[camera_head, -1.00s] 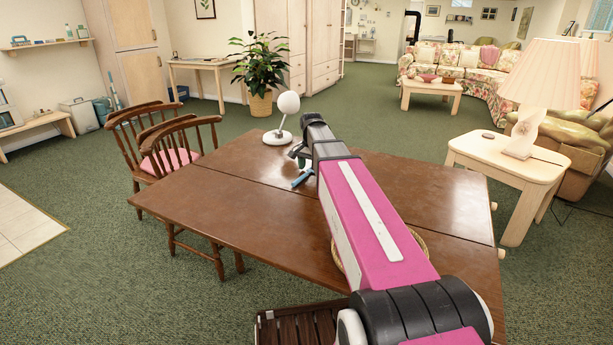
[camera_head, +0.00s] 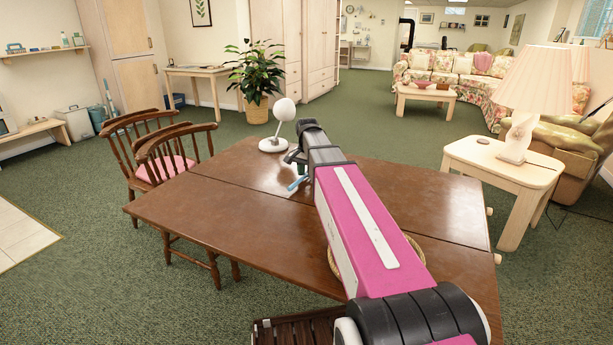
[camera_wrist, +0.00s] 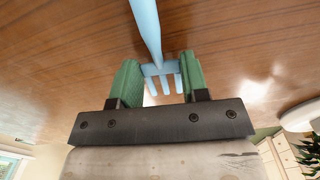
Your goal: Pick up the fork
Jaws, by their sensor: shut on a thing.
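The light blue fork (camera_wrist: 147,28) is between the green fingers of my gripper (camera_wrist: 160,66) in the wrist view. The fingers are shut on it near the head, with the tines lying between them and the handle running out to the top edge. In the head view a small part of the fork (camera_head: 298,183) shows beside my gripper (camera_head: 296,166), over the far part of the brown table (camera_head: 220,212). My arm hides much of the gripper there. I cannot tell exactly how high the fork is above the tabletop.
A white round-headed lamp (camera_head: 273,145) stands on the table just beyond my gripper. A wicker item (camera_head: 335,263) is mostly hidden behind my arm. Wooden chairs (camera_head: 160,160) stand at the table's left. The left half of the tabletop is clear.

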